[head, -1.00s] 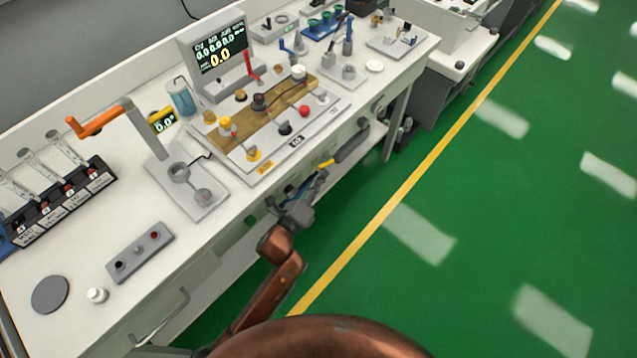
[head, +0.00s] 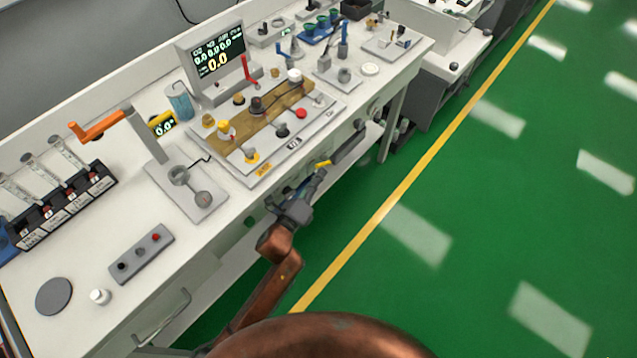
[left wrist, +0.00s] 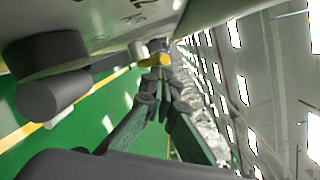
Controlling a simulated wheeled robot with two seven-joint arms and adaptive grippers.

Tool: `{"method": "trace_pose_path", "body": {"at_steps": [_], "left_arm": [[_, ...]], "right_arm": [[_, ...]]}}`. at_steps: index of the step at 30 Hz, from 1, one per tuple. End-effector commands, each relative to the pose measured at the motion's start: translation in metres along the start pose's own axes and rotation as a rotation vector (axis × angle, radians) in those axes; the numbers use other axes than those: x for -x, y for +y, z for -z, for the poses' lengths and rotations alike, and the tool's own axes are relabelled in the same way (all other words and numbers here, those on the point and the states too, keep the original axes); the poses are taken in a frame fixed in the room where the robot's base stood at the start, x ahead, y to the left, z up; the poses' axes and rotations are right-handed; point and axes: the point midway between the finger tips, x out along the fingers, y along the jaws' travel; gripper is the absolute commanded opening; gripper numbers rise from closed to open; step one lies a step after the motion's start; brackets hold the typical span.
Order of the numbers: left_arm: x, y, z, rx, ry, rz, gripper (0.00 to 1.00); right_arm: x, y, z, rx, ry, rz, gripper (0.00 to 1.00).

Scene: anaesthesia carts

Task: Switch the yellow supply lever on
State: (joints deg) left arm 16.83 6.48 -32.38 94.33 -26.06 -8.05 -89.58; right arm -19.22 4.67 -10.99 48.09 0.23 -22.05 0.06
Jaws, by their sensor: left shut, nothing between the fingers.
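The yellow lever (head: 323,163) sits at the front face of the cart, below the worktop edge, next to a dark grey bar. In the left wrist view the yellow lever (left wrist: 153,61) is a short rounded piece just beyond the fingertips. My left gripper (head: 313,180) is in front of the cart's front face, with its tips close to the lever. In the left wrist view the left gripper (left wrist: 158,78) has its fingers together with nothing held. I cannot tell whether the tips touch the lever. My right gripper is not in view.
The worktop above holds a panel with knobs (head: 243,176), a display (head: 218,58) and an orange-handled crank (head: 95,130). The dark grey bar (head: 350,146) sticks out beside the lever. The green floor (head: 450,210) right of the cart is clear.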

Motion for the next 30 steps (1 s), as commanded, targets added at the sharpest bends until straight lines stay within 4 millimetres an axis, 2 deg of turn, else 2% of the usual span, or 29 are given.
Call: {"method": "trace_pose_path", "body": {"at_steps": [6, 11, 20, 26, 30], "left_arm": [[0.005, 0.002, 0.017, 0.003, 0.003, -0.002, 0.00], [0.010, 0.003, 0.037, 0.005, 0.005, 0.000, 0.00], [0.045, -0.016, 0.021, -0.002, 0.002, 0.002, 0.00], [0.076, -0.029, 0.014, -0.002, 0.003, 0.002, 0.00], [0.092, -0.035, 0.010, -0.001, 0.004, 0.002, 0.00]], "right_arm": [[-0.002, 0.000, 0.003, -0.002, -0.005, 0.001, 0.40], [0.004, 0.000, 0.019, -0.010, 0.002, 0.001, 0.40], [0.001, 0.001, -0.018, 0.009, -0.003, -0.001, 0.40], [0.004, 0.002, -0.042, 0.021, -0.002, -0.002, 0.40], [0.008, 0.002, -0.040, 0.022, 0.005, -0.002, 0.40]]}}
